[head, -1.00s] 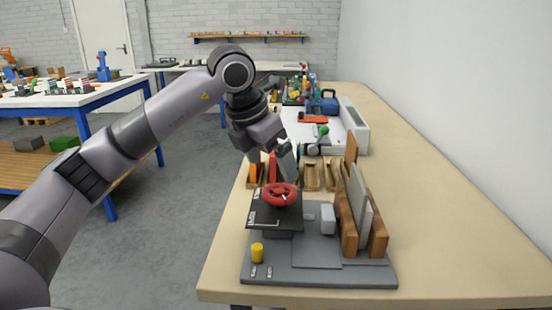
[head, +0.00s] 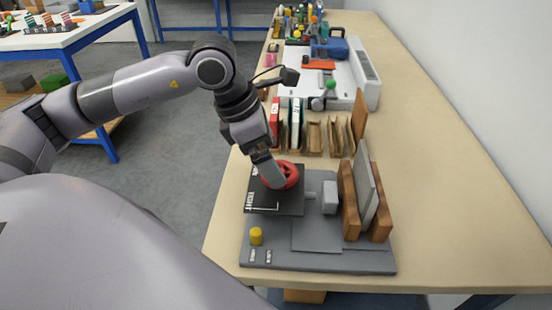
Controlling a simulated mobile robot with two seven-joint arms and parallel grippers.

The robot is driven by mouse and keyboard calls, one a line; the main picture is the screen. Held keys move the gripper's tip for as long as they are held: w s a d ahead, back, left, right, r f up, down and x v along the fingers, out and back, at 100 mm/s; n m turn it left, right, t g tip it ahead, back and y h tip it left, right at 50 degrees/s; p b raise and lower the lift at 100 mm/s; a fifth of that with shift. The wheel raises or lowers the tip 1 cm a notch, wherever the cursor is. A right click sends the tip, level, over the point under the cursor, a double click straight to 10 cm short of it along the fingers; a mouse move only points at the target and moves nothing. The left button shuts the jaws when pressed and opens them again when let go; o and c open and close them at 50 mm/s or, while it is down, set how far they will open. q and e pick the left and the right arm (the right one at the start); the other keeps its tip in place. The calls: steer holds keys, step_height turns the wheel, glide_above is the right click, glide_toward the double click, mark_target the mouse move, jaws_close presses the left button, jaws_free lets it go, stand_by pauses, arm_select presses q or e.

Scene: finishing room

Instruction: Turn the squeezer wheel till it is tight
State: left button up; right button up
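The red squeezer wheel (head: 291,173) lies above a black plate (head: 276,207) with white scale marks, on a grey base (head: 317,262) near the front of the bench. To its right stand a light grey block (head: 330,198) and two wooden pieces (head: 349,205) with a grey panel (head: 364,190) between them. My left gripper (head: 274,181) points down onto the wheel, its fingers overlapping the wheel's left and middle part. The fingers hide part of the rim, and I cannot tell whether they grip it. My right gripper is out of view.
A yellow knob (head: 255,236) stands on the base's front left. Behind the wheel are red and green upright binders (head: 295,122) and wooden holders (head: 314,138). Farther back is a white machine (head: 345,90). The bench (head: 440,180) is clear on the right.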

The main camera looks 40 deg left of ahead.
arm_select(q)
steer(key=shift+x, duration=1.65)
steer(key=c, duration=1)
steer(key=shift+w+a+f+m+g+h+b, duration=0.1)
steer(key=shift+m+g+h+b, duration=0.05)
steer(key=shift+m+b, duration=0.35)
steer(key=shift+w+m+g+h+b, duration=0.15)
steer(key=shift+m+b, duration=0.15)
steer(key=shift+m, duration=0.3)
steer(key=shift+m+g+b, duration=0.4)
steer(key=shift+m+b, duration=0.1)
steer(key=shift+m, duration=0.8)
steer(key=o, duration=1)
steer(key=shift+r, duration=0.2)
